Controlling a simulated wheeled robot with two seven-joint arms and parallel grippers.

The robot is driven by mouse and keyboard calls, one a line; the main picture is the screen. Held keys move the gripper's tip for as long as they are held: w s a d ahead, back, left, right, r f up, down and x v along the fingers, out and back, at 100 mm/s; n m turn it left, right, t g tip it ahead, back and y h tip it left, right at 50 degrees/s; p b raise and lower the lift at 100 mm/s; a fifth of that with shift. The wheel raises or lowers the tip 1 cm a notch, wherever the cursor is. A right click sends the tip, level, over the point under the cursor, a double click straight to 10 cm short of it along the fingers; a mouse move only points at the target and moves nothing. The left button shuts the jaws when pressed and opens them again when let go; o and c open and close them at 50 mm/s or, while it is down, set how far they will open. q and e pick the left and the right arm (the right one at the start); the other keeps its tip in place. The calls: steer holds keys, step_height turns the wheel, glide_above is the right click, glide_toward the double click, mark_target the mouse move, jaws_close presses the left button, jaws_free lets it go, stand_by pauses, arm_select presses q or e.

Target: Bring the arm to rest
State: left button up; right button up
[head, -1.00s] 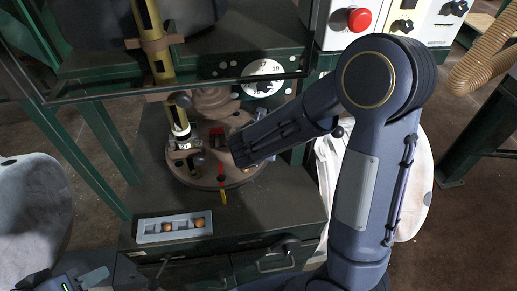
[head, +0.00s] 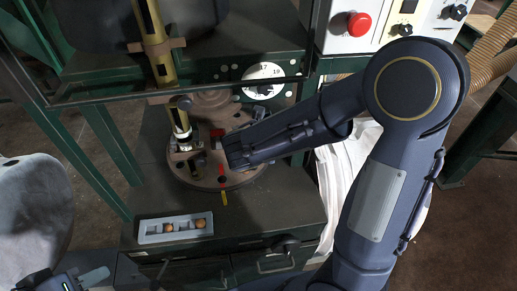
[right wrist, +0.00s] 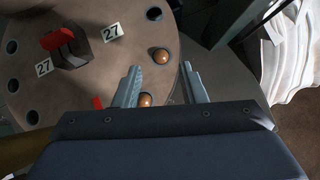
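My right arm (head: 375,200) reaches in from the right of the head view, bent at the elbow, its far end over a round brown plate (head: 240,180). In the right wrist view my right gripper (right wrist: 160,82) is open. Its two grey fingers are apart, with nothing held between them. A brown ball (right wrist: 161,56) sits on the plate ahead of the fingertips. Another ball (right wrist: 146,99) shows by the left finger. My left gripper (head: 92,278) is partly in view at the bottom left edge of the head view; its opening is unclear.
A grey tray (head: 152,238) with two brown balls lies on the cabinet top. A dark frame bar crosses above the plate. A brass tube (head: 182,122) stands at the plate's left. A control box with a red button (head: 360,24) is at upper right.

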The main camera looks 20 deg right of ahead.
steer(key=shift+v, duration=1.35)
steer(key=s+d+r+m+g+y, duration=0.1)
steer(key=s+d+m+g, duration=0.15)
steer(key=s+m, duration=0.45)
steer(key=s+d+r+m+g+y, duration=0.1)
steer(key=s+d+r+m+y, duration=0.1)
steer(key=s+d+m, duration=0.45)
steer(key=s+a+r+m+t+y, duration=0.2)
steer(key=s+a+m+y, duration=0.3)
steer(key=m, duration=1.2)
steer(key=s+a+r, duration=0.1)
steer(key=a, duration=0.1)
steer(key=shift+s+a, duration=0.25)
steer(key=shift+a, duration=0.1)
steer(key=shift+r+t, duration=0.1)
steer(key=shift+t, duration=0.15)
steer(key=shift+c, duration=0.2)
